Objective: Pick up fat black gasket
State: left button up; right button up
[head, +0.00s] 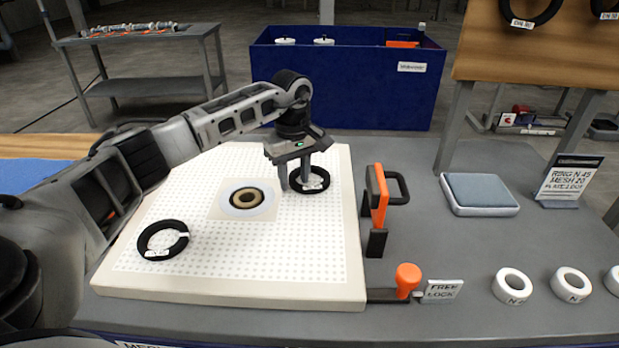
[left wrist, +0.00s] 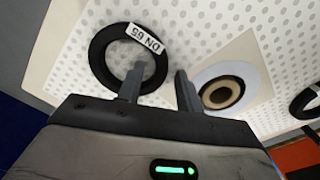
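A black gasket ring (head: 326,179) with a white tag lies on the right side of the white perforated plate (head: 300,255). In the left wrist view this ring (left wrist: 98,57) has a tag reading DN 65. My left gripper (head: 294,183) is over its left rim, fingers apart. In the left wrist view the gripper (left wrist: 158,92) has one finger over the ring's opening and the other outside the rim; contact cannot be told. A second black ring (head: 144,240) lies at the plate's front left and shows partly in the left wrist view (left wrist: 300,104). My right gripper is not in view.
A tan ring on a white disc (head: 232,205) lies mid-plate. An orange-and-black handle (head: 379,195) and orange knob (head: 408,275) stand right of the plate. White rings (head: 512,300) lie front right. A blue bin (head: 345,95) stands behind.

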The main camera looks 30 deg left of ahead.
pick_arm(q)
grip_shut()
dwell(0.3)
jog(key=shift+r, duration=0.65)
jog(key=s+d+r+b, duration=0.1)
jog(key=s+d+r, duration=0.3)
jog(key=d+r, duration=0.7)
jog(key=shift+s+d+r+b, duration=0.2)
jog(key=shift+d+r+b, duration=0.15)
jog(key=shift+d, duration=0.85)
